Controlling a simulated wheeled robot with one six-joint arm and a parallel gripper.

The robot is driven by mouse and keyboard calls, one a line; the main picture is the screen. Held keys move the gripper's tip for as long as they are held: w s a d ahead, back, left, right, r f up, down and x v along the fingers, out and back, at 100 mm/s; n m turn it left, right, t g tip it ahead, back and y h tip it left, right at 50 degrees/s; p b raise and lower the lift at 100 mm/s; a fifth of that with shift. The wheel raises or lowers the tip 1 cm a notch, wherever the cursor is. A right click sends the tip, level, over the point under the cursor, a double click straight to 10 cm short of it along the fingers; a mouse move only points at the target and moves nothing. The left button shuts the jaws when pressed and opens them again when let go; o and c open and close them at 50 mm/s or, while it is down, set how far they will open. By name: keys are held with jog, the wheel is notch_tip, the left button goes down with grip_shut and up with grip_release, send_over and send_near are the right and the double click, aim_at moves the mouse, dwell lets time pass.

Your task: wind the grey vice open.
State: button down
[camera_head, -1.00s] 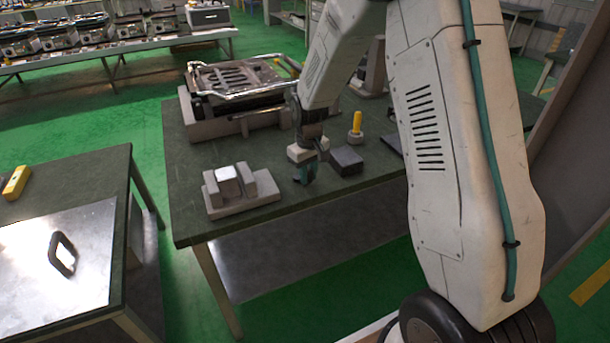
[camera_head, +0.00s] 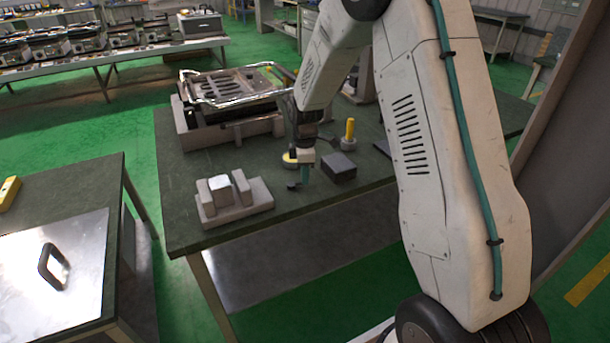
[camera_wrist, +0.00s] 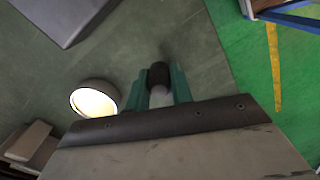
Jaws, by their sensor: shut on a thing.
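The grey vice (camera_head: 262,193) stands near the front edge of the dark green bench in the head view. A pale metal block (camera_head: 221,190) sits between its upright jaws. My gripper (camera_head: 304,175) is low over the bench, just right of the vice. In the wrist view its green fingers (camera_wrist: 159,85) are closed around a small dark knob (camera_wrist: 158,73), with a pale round part below it. A small dark piece (camera_head: 291,186) shows beside the fingers in the head view. I cannot see how the knob joins the vice.
A dark box (camera_head: 339,167) lies close right of my gripper. A tray-like metal assembly (camera_head: 235,85) fills the back left. The bench's front edge is near.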

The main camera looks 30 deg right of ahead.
jog(key=w+n, duration=0.1)
jog(key=n, duration=0.1)
jog(key=shift+n, duration=0.4)
jog(key=shift+w+r+n, duration=0.15)
jog(key=shift+w+n, duration=0.15)
jog(key=shift+n, duration=0.2)
jog(key=c, duration=2.2)
grip_release()
jog(key=shift+w, duration=0.1)
jog(key=c, duration=1.2)
grip_release()
jog(key=shift+c, duration=0.2)
notch_tip(320, 180, up, 8)
jog(key=shift+f, duration=0.2)
